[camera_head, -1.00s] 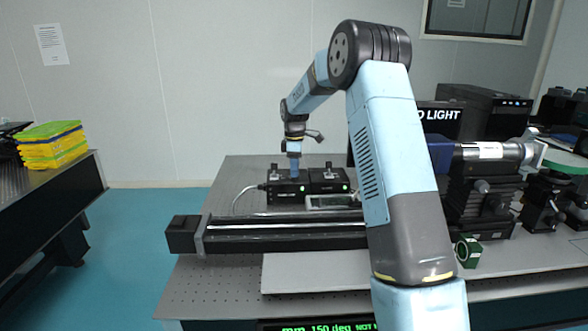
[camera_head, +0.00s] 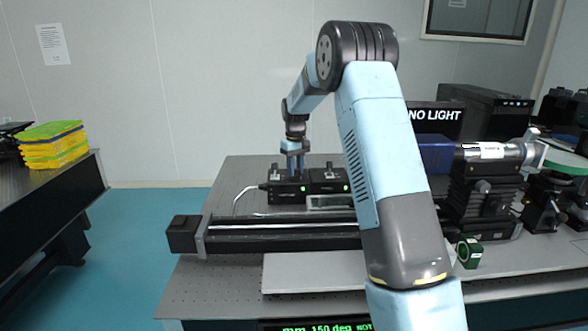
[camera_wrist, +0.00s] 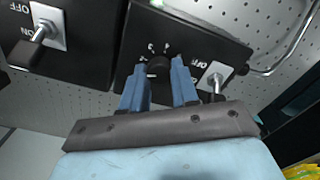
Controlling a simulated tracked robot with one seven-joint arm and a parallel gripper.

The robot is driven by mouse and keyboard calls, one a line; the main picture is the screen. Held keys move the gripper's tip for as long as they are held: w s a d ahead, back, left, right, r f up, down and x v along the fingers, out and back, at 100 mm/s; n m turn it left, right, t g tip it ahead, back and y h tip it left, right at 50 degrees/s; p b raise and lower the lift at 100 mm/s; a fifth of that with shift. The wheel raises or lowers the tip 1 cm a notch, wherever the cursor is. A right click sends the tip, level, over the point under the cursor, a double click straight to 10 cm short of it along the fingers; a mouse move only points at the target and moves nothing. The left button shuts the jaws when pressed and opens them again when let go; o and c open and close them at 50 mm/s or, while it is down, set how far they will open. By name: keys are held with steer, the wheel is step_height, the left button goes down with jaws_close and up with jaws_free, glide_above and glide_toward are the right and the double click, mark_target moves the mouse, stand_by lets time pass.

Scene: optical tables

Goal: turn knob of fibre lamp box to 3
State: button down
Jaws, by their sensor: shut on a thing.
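The fibre lamp box (camera_head: 288,193) is the left of two small black boxes on the optical table. Some of the dial marks show above the knob, but I cannot read the knob's setting.
A cable (camera_head: 240,200) leaves the lamp box. A long rail stage (camera_head: 285,226) lies in front. A "NO LIGHT" screen (camera_head: 435,116) stands behind my arm.

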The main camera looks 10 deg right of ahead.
steer(key=m, duration=0.6)
steer(key=shift+w+r+m, duration=0.1)
steer(key=shift+m, duration=0.2)
steer(key=m, duration=0.6)
stand_by(0.4)
steer(key=c, duration=0.8)
jaws_free()
steer(key=shift+c, duration=0.2)
step_height(320, 180, up, 14)
steer(key=shift+f, duration=0.25)
